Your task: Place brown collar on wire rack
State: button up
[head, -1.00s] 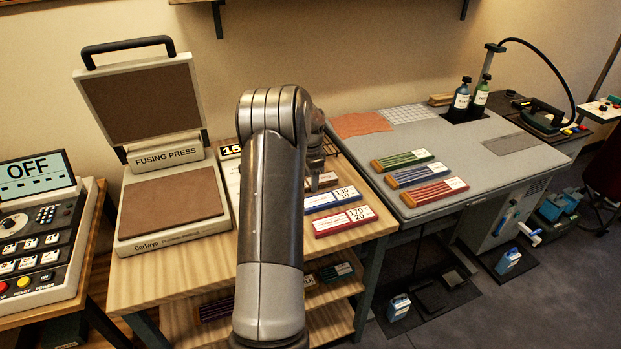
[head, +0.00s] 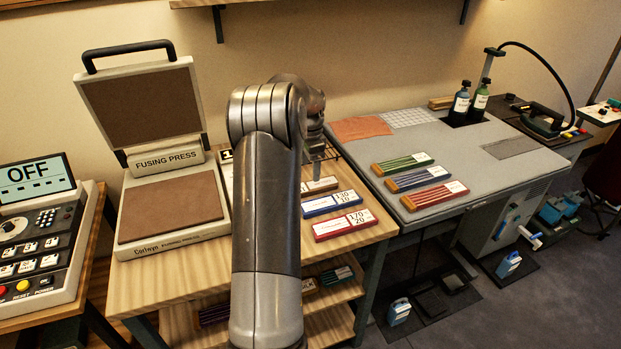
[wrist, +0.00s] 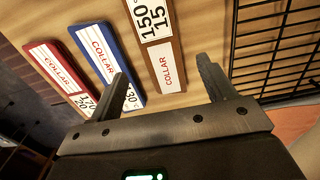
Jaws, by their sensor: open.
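The brown collar (head: 322,186) lies flat on the wooden table, behind the blue one. In the wrist view the brown collar (wrist: 166,58), with its white "150 15" and "COLLAR" labels, extends up from between my fingers. My gripper (wrist: 165,85) is open, with one finger to each side of the collar's near end in the picture and nothing held. In the head view my gripper (head: 316,166) is just above the collar, partly hidden by my arm. The black wire rack (wrist: 276,48) is right of the collar in the wrist view; my arm mostly hides the rack (head: 335,151) in the head view.
A blue collar (head: 331,203) and a red collar (head: 342,224) lie in front of the brown one. The fusing press (head: 170,205) stands open at left. The grey pressing table (head: 470,150) with several strip bundles is at right.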

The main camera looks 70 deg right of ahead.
jog(key=shift+r, duration=2.75)
jog(key=w+a+r+n+t, duration=0.1)
jog(key=w+a+r+n, duration=0.3)
jog(key=a, duration=0.5)
jog(key=w+a+r+n+h, duration=0.1)
jog(key=w+a+r+n, duration=0.1)
jog(key=w+a+r, duration=0.35)
jog(key=w+a+r+n+t, duration=0.15)
jog(key=w+a+n, duration=0.3)
jog(key=a, duration=0.65)
jog(key=a+r+n, duration=0.2)
jog(key=a+n, duration=0.1)
jog(key=a, duration=0.6)
jog(key=a+r+n, duration=0.2)
jog(key=a+n, duration=0.1)
jog(key=a, duration=0.6)
jog(key=s+a+f+n+t, duration=0.1)
jog(key=s+a+n, duration=0.2)
jog(key=a, duration=0.4)
jog(key=s+a+f+n+t, duration=0.1)
jog(key=s+a+n, duration=0.2)
jog(key=a, duration=0.4)
jog(key=shift+s+n, duration=0.35)
jog(key=shift+o, duration=0.6)
jog(key=s+a+f+n+t+y, duration=0.1)
jog(key=s+a+f+n, duration=0.1)
jog(key=s+a, duration=0.3)
jog(key=shift+f+n, duration=0.35)
jog(key=shift+n, duration=0.55)
